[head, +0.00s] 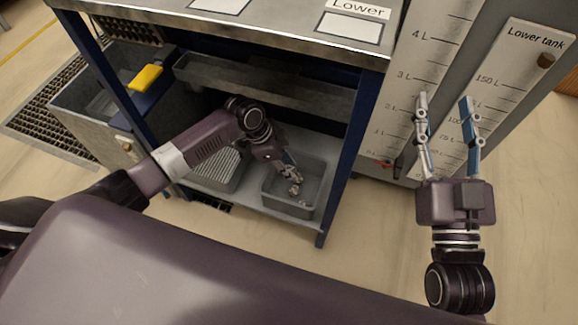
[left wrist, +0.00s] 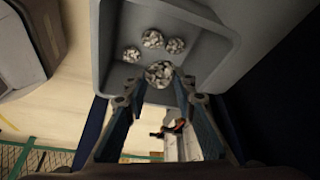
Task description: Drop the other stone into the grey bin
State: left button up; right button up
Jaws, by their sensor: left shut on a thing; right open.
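The grey bin (head: 288,207) stands on the lower shelf of the blue-framed bench. It also shows in the left wrist view (left wrist: 222,62). My left gripper (head: 295,177) reaches down over the bin. In the left wrist view its fingertips (left wrist: 160,79) are shut on a speckled grey-white stone (left wrist: 158,70). Three similar speckled stones, one of them here (left wrist: 153,38), lie apart from the held one on the bin's floor. I cannot tell how high the held stone is above that floor. My right gripper (head: 446,112) is open and empty, raised at the right before the tank gauges.
Another grey tray with a ribbed inside (head: 217,170) stands left of the bin on the shelf. A blue bench leg (head: 341,175) rises close to the bin's right. The tank gauge panels (head: 500,90) stand behind my right gripper. The floor in front is clear.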

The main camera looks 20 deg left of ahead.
pick_arm(q)
jog(key=shift+f+b, duration=0.6)
jog(key=shift+b, duration=0.05)
pick_arm(e)
jog(key=s+r+t+y, duration=0.1)
jog(key=s+r+t, duration=0.3)
jog(key=r, duration=0.3)
jog(key=shift+r, duration=0.2)
pick_arm(q)
jog(key=o, duration=1.2)
jog(key=v, duration=1.2)
